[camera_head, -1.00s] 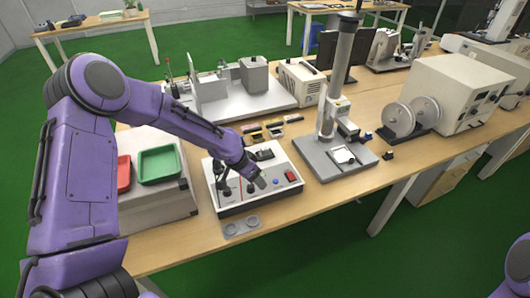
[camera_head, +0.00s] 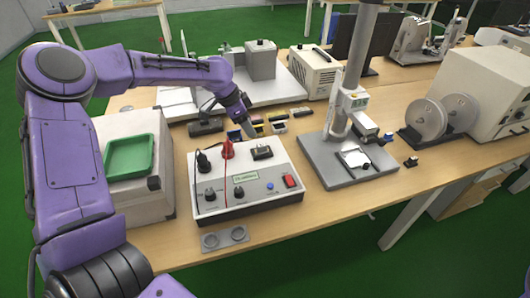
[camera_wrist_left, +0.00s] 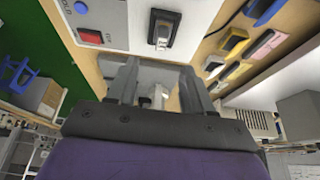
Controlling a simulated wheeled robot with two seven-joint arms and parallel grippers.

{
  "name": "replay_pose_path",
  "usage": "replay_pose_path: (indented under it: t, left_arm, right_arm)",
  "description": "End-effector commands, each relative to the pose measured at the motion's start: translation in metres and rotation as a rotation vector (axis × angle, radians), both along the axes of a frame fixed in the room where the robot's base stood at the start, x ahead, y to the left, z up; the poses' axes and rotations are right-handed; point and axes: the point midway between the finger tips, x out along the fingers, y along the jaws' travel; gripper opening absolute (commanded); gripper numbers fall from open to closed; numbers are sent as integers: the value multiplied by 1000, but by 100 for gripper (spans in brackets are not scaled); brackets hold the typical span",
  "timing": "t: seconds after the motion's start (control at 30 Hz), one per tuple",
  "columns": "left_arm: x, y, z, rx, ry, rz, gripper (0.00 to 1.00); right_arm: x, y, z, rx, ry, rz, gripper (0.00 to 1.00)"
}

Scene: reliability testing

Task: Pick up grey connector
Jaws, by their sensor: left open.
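My left gripper (camera_head: 248,131) points down just behind the test box, at the near side of a group of small connectors. In the left wrist view its two fingers (camera_wrist_left: 160,84) are apart, so it is open. A pale grey piece (camera_wrist_left: 154,97) shows between or beyond the fingers; I cannot tell if it is the grey connector. A small greyish connector (camera_wrist_left: 213,65) lies right of the fingers. The gripper hides part of the group. My right gripper is out of view.
The white test box (camera_head: 235,208) carries a red plug, black plugs and a red switch (camera_head: 289,182). A green tray (camera_head: 130,154) sits on a grey box at left. A grey stand (camera_head: 340,180) with a column is at right. Yellow connectors (camera_head: 279,128) lie close by.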

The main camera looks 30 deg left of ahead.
Motion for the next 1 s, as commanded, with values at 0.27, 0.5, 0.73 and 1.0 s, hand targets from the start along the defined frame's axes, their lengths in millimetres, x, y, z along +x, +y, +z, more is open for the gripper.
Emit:
replay_pose_path:
  t: [0.27, 0.5, 0.73, 1.0]
  left_arm:
    - [16, -11, -44, 1, 10, 0, 51]
    - [27, -21, -80, 1, 11, 0, 51]
    - [32, -25, -93, 2, 5, -2, 51]
    - [32, -25, -92, 1, 6, -1, 0]
  right_arm:
    - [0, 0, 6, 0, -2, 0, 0]
    - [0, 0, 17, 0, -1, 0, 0]
    - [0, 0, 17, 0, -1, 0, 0]
    - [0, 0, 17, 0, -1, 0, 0]
